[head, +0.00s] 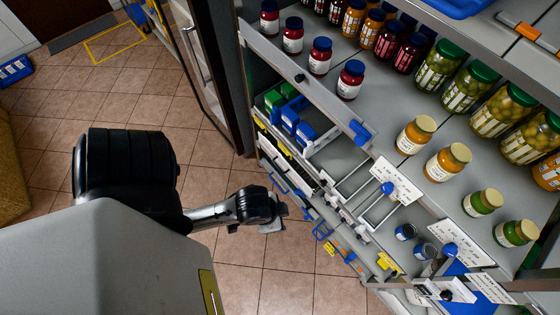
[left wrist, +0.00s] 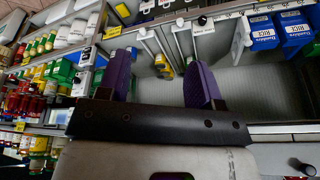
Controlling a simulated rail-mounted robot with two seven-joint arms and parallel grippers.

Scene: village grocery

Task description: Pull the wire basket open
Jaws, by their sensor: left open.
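In the head view my left gripper (head: 279,210) is in front of the shelf unit's lower front, over the tiled floor. In the left wrist view its two purple fingers are spread, with nothing between them; the left gripper (left wrist: 161,84) is open. Blue wire pieces show at the lower shelf front beside it: one blue wire frame (head: 279,183) close to the gripper and another blue wire frame (head: 322,231) to the right. I cannot tell whether either belongs to the wire basket; no whole basket is clear. Contact with the gripper is not visible. My right gripper is not in view.
The shelf unit (head: 400,170) carries red jars (head: 320,56), orange jars (head: 447,162) and large olive jars (head: 508,108). Blue rice packs (left wrist: 263,33) stand on a shelf in the left wrist view. The tiled floor (head: 60,120) at left is mostly clear.

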